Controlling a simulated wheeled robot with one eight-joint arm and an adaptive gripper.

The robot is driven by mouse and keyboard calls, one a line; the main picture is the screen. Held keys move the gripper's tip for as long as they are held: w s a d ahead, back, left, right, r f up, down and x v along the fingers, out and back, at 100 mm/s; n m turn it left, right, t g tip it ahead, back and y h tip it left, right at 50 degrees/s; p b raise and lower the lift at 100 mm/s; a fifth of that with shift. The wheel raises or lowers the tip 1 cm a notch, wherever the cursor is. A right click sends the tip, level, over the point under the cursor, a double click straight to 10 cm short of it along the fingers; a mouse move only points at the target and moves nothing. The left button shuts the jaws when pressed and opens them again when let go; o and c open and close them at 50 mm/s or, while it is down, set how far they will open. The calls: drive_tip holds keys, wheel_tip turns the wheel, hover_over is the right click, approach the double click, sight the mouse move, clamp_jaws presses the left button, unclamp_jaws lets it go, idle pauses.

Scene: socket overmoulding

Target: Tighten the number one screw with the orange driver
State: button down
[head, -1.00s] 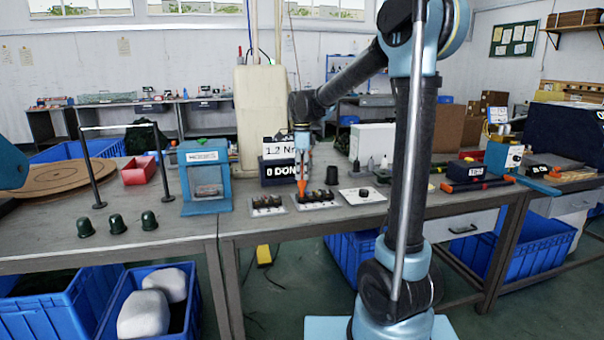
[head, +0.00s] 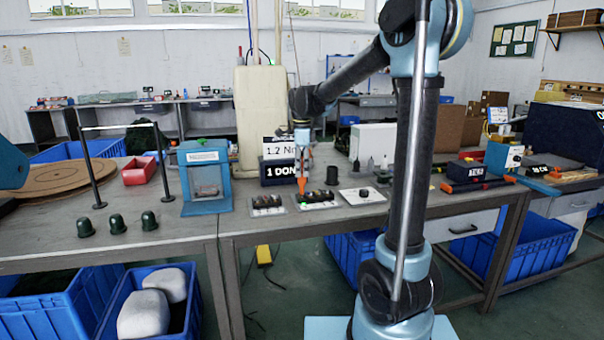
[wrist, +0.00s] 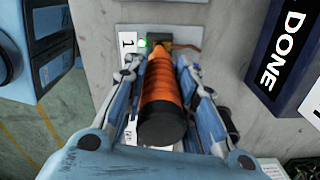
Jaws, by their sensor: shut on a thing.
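My gripper (wrist: 165,95) is shut around the orange driver (wrist: 160,82); its black end (wrist: 160,125) faces the wrist camera. In the head view my gripper (head: 302,172) points down and the orange driver (head: 302,187) stands upright over the middle plate (head: 332,203) on the bench. The driver's tip is over a dark block (wrist: 185,42) beside a white label marked 1 (wrist: 128,40). A green light (wrist: 143,43) glows next to that label. The number one screw is hidden under the driver, so I cannot see how it sits.
A dark box reading 1 DONE (head: 279,171) stands behind the plates, under a 1.2 Nm sign (head: 279,149). Similar plates lie left (head: 267,212) and right (head: 375,198). A blue-framed machine (head: 205,206) stands left.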

sight(302, 157)
drive_tip(key=shift+r, duration=1.85)
